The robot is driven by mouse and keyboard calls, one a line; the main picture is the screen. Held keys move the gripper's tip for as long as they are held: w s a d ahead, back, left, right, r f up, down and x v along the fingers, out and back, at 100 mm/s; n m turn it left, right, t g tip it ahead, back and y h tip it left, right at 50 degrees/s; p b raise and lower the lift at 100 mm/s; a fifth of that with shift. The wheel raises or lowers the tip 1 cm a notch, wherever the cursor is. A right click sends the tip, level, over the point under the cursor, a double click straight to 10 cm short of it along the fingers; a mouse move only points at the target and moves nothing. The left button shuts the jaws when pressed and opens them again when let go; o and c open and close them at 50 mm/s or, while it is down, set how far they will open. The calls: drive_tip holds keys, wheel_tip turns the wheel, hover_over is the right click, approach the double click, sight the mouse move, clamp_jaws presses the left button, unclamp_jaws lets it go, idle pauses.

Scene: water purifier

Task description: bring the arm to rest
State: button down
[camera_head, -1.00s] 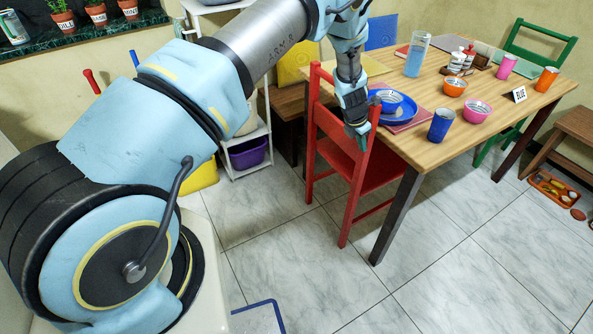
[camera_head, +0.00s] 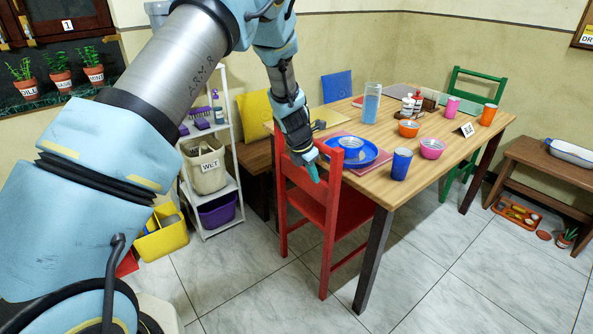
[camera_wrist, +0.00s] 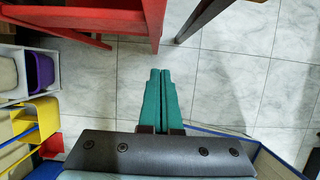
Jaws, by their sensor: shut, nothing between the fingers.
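My gripper (camera_head: 311,166) hangs from my raised arm in front of the red chair (camera_head: 327,200), on the near left side of the wooden table (camera_head: 440,130). In the wrist view my gripper's green fingers (camera_wrist: 160,90) are together with nothing between them, pointing over the tiled floor. The red chair (camera_wrist: 80,18) also shows there at the upper left. I cannot tell whether the fingers are clear of the chair back in the head view.
The table holds a blue plate (camera_head: 368,158) with a bowl, a blue cup (camera_head: 401,163) and other tableware. A white shelf rack (camera_head: 236,150) with a purple bin (camera_head: 217,210) stands left of the red chair. A yellow caddy (camera_head: 161,240) is on the floor. Tiled floor in front is open.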

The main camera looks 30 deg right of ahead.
drive_tip(key=w+a+r+m+y, duration=0.1)
drive_tip(key=a+r+m, duration=0.45)
drive_tip(key=a, duration=0.75)
drive_tip(key=a+r+m+y, duration=0.1)
drive_tip(key=a+r+m, duration=0.45)
drive_tip(key=a, duration=0.65)
drive_tip(key=s+a+r+m+y, duration=0.1)
drive_tip(key=s+a+m, duration=0.4)
drive_tip(key=a, duration=0.5)
drive_tip(key=s+a+r+m+y, duration=0.1)
drive_tip(key=s+a+r+m, duration=0.3)
drive_tip(key=a, duration=0.6)
drive_tip(key=s+m, duration=0.1)
drive_tip(key=s, duration=0.1)
drive_tip(key=shift+s+r+t, duration=0.3)
drive_tip(key=shift+s+t, duration=0.05)
drive_tip(key=shift+t, duration=0.05)
